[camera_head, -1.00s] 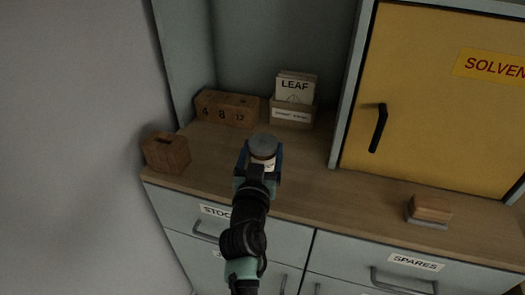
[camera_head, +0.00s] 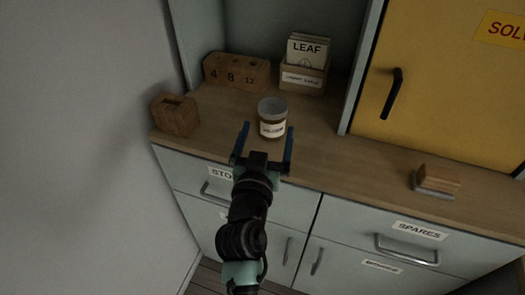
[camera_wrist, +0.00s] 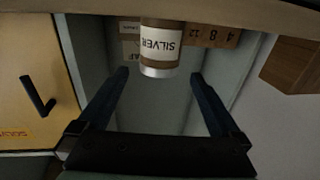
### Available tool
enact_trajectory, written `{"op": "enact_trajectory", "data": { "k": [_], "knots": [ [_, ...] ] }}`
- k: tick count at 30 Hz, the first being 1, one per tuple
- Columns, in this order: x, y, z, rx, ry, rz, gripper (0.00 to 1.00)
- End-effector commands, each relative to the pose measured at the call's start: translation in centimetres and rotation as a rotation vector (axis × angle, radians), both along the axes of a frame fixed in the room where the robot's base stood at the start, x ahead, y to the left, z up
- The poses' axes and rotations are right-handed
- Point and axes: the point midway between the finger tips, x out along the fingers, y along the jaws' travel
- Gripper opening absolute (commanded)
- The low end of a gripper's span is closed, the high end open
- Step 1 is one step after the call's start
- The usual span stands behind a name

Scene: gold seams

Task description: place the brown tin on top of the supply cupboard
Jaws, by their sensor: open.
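The brown tin (camera_head: 272,119), a small jar with a grey lid and a white label, stands upright on the wooden top (camera_head: 330,150) of the grey drawer cupboard (camera_head: 290,208). In the wrist view the tin (camera_wrist: 160,42) appears upside down, and its label reads SILVER. My gripper (camera_head: 266,142) is open and empty, in front of the tin at the counter's front edge. Its blue fingers point towards the tin, with the tin just beyond the fingertips (camera_wrist: 160,82). No cupboard in view carries a readable "supply" label.
A wooden slotted box (camera_head: 175,115) stands left of the tin. Behind are number blocks (camera_head: 237,72) and a LEAF card box (camera_head: 304,75). A yellow cabinet door (camera_head: 440,90) with a black handle is at right. A wood-backed brush or block (camera_head: 437,181) lies front right.

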Motion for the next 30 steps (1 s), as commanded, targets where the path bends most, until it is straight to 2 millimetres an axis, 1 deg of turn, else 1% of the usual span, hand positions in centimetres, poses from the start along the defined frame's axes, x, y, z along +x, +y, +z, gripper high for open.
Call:
{"op": "enact_trajectory", "data": {
  "k": [1, 3, 6, 9, 12, 16, 17, 19, 20, 23, 24, 26, 27, 29, 30],
  "knots": [
    [-1.1, 0.2, -0.3, -0.001, 0.002, 0.001, 1.00],
    [-2.2, 0.3, -0.3, -0.001, 0.002, 0.000, 1.00],
    [-3.6, 0.6, -0.3, -0.002, 0.002, 0.000, 1.00],
    [-4.6, 0.7, -0.2, -0.001, 0.001, 0.001, 1.00],
    [-5.1, 0.8, -0.2, 0.000, 0.001, 0.000, 1.00],
    [-5.3, 0.8, 0.0, 0.001, -0.001, 0.000, 1.00],
    [-5.3, 0.8, 0.3, 0.002, -0.004, -0.001, 1.00],
    [-5.0, 0.6, 1.8, 0.009, -0.030, -0.003, 1.00],
    [-4.8, 0.5, 3.1, 0.015, -0.050, -0.004, 1.00],
    [-4.4, 0.0, 9.8, 0.040, -0.156, -0.001, 1.00],
    [-4.5, -0.4, 13.4, 0.051, -0.212, 0.003, 1.00],
    [-5.3, -0.8, 19.1, 0.059, -0.305, 0.015, 1.00],
    [-6.2, -1.0, 22.9, 0.059, -0.371, 0.027, 1.00],
    [-8.1, -1.3, 28.1, 0.053, -0.465, 0.047, 1.00],
    [-9.5, -1.3, 31.2, 0.043, -0.524, 0.062, 1.00]
  ]
}}
